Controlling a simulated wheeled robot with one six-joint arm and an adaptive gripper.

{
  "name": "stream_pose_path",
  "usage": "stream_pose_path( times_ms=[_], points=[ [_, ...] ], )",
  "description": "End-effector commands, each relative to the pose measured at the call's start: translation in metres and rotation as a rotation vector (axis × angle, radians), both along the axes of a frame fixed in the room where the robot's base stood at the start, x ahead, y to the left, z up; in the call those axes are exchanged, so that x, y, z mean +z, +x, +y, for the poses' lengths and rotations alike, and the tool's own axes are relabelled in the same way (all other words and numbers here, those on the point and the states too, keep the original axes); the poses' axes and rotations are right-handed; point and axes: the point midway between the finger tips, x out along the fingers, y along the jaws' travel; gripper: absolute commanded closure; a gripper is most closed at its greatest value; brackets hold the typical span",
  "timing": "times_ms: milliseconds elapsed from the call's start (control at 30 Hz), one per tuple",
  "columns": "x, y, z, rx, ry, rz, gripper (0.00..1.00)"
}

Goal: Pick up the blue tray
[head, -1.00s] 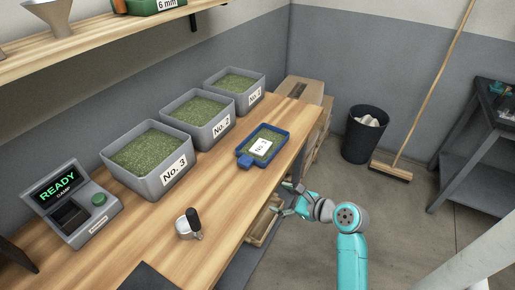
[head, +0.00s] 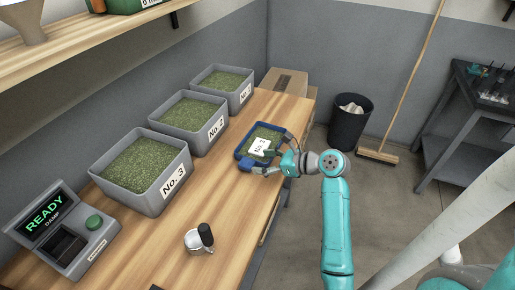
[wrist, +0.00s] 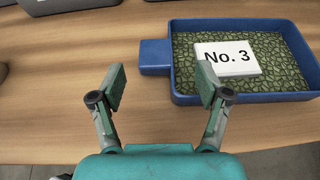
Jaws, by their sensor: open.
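The blue tray (head: 239,155) lies on the wooden table near its right edge, holding green beans and a white "No. 3" card (head: 260,146). In the wrist view, the blue tray (wrist: 243,98) fills the upper right, and its short handle (wrist: 154,57) sticks out to the left. My gripper (head: 273,153) is at the tray's right side in the head view, partly covering it. In the wrist view, my gripper (wrist: 163,85) is open and empty. The handle is ahead of the gap between its fingers. Contact with the tray cannot be told.
Grey bins No. 3 (head: 143,170) and No. 2 (head: 188,122), plus another (head: 222,88), stand along the wall. A white cup (head: 195,241) with a dark handle and a grey READY device (head: 62,235) are nearer. The table between cup and tray is bare.

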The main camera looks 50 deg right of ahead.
Motion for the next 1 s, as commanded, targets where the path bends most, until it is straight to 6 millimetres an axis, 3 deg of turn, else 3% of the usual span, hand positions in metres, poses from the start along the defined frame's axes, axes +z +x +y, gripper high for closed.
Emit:
stream_pose_path(
  times_ms=[600,900,1000],
  points=[
    [-0.027,0.052,0.022,0.001,-0.001,0.000,0.24],
    [-0.029,0.055,0.023,-0.001,-0.002,0.001,0.24],
    [-0.029,0.055,0.022,-0.001,-0.002,0.001,0.49]
  ],
)
